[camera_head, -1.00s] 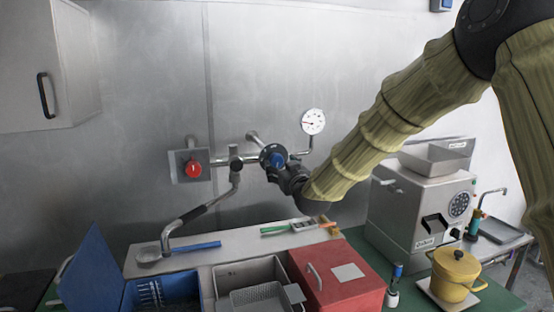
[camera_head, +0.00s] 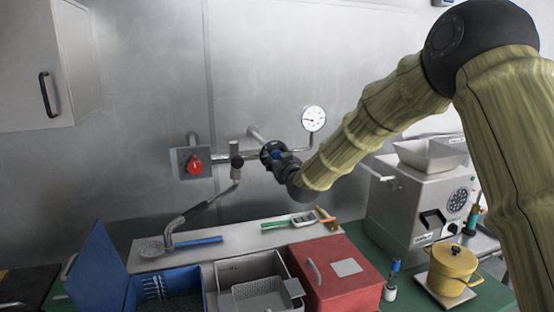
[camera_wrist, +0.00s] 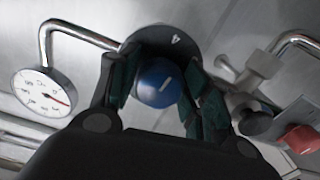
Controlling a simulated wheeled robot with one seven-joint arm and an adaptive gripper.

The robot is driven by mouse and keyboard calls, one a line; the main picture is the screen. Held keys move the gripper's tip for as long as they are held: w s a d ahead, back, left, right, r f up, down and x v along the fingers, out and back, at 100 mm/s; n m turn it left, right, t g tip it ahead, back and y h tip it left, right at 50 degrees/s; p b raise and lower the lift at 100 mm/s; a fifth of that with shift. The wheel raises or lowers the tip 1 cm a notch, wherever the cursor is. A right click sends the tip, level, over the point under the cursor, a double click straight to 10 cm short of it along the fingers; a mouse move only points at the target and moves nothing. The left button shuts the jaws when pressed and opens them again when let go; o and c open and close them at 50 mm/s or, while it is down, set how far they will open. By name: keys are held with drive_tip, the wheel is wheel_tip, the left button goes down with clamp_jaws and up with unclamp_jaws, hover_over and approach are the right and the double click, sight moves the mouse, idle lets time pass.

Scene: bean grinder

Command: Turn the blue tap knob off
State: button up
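The blue tap knob (camera_wrist: 158,82) is a round knob with a pale line on its face, in front of a dark round plate (camera_wrist: 160,45). In the head view the knob (camera_head: 276,155) is mostly hidden by my gripper (camera_head: 280,160). In the wrist view my gripper (camera_wrist: 160,88) has its two dark green fingers on opposite sides of the knob. The gap between them is about the knob's width, and they look closed on its sides. The contact itself is partly in shadow.
A pressure gauge (camera_head: 313,118) on a bent pipe is right of the knob. A red wall knob (camera_head: 194,164) and a spout (camera_head: 200,208) are left. Below stand a blue bin (camera_head: 172,290), a red box (camera_head: 335,275) and a grey grinder (camera_head: 420,205). A yellow pot (camera_head: 453,270) stands right.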

drive_tip(key=c, duration=0.4)
drive_tip(key=shift+c, duration=0.2)
